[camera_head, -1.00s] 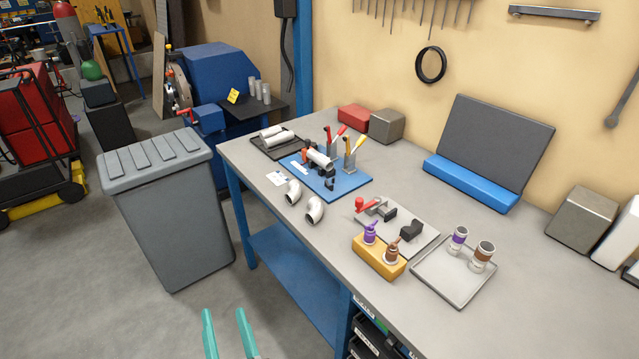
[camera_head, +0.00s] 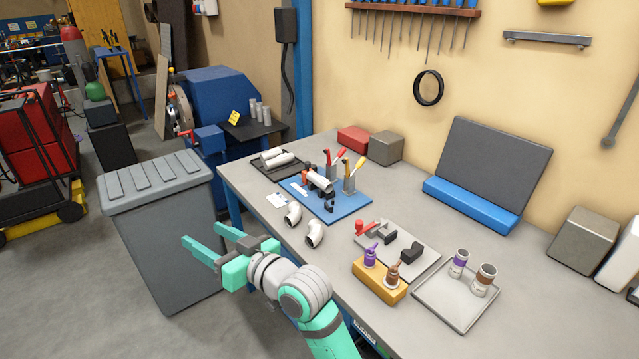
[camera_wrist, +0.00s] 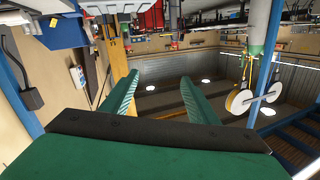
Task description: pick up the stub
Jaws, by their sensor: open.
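My gripper (camera_head: 200,233) is open and empty, held in the air in front of the grey bin, left of the bench. In the wrist view its two green fingers (camera_wrist: 157,88) are apart with nothing between them. No part is plainly marked as the stub. A white pipe piece (camera_head: 319,180) sits in a holder on the blue mat (camera_head: 350,206). White pipe pieces (camera_head: 279,160) lie in a dark tray at the bench's far left. Several short grey cylinders (camera_head: 259,112) stand on the blue machine's dark shelf. None of these pieces is seen in the wrist view.
The grey lidded bin (camera_head: 165,235) stands left of the workbench (camera_head: 390,180). Two white elbows (camera_head: 314,234) lie near the bench's front edge. A yellow block (camera_head: 380,281) with two bottles and a metal tray (camera_head: 455,305) with two cans are further right.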

